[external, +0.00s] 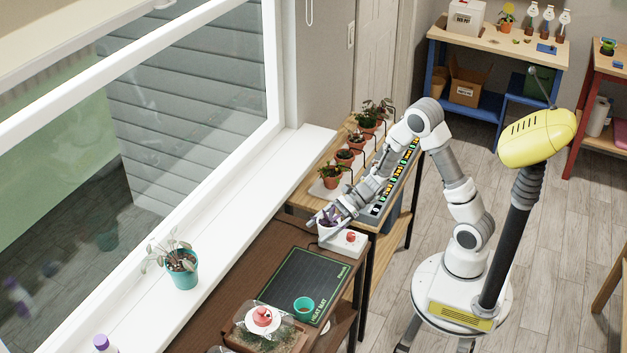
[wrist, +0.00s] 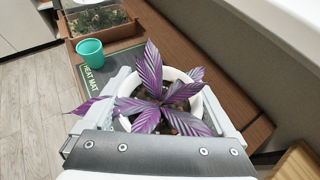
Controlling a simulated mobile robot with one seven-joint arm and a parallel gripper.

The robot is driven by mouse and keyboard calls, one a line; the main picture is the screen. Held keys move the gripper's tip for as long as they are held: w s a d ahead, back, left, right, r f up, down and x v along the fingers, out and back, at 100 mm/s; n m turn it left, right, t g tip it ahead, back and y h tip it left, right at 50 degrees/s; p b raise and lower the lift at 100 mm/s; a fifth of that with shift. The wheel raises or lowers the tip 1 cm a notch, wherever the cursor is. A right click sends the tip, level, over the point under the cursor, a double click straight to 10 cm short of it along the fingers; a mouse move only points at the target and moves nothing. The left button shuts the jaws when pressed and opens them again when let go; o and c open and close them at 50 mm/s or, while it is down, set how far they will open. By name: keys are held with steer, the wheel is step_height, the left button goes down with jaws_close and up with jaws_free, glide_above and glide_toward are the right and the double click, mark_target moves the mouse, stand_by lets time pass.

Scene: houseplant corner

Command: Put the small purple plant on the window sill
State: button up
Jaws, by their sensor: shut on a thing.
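The small purple plant (wrist: 160,95) has striped purple leaves and sits in a white pot (wrist: 199,103). In the wrist view my gripper (wrist: 165,110) is shut on this pot, with a jaw on each side of it. In the external view my gripper (external: 338,213) is at the far end of the brown table, with the purple plant (external: 328,219) at its tip. I cannot tell whether the pot touches the tabletop. The white window sill (external: 225,235) runs along the window, left of the table.
A teal pot with a drooping plant (external: 182,266) and a purple-capped bottle (external: 104,343) stand on the sill. The sill between the teal pot and its far end is clear. On the table are a heat mat (external: 292,279), a teal cup (external: 304,306) and a white box with a red knob (external: 348,243).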

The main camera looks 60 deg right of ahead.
step_height(320, 180, up, 28)
steer(key=w+a+m+t+h+p, duration=0.2)
steer(key=w+p, duration=0.5)
steer(key=w, duration=1.3)
steer(key=a+f+b, duration=0.1)
steer(key=a+f, duration=0.2)
steer(key=f, duration=0.1)
steer(key=w+a+f+b, duration=0.1)
steer(key=a+f, duration=0.3)
steer(key=w+a+f, duration=0.1)
steer(key=a+f, duration=0.3)
steer(key=shift+w+b, duration=0.2)
steer(key=shift+b, duration=0.2)
steer(key=shift+f+b, duration=0.55)
steer(key=shift+f, duration=1.4)
steer(key=shift+f, duration=0.15)
steer(key=o, duration=1.3)
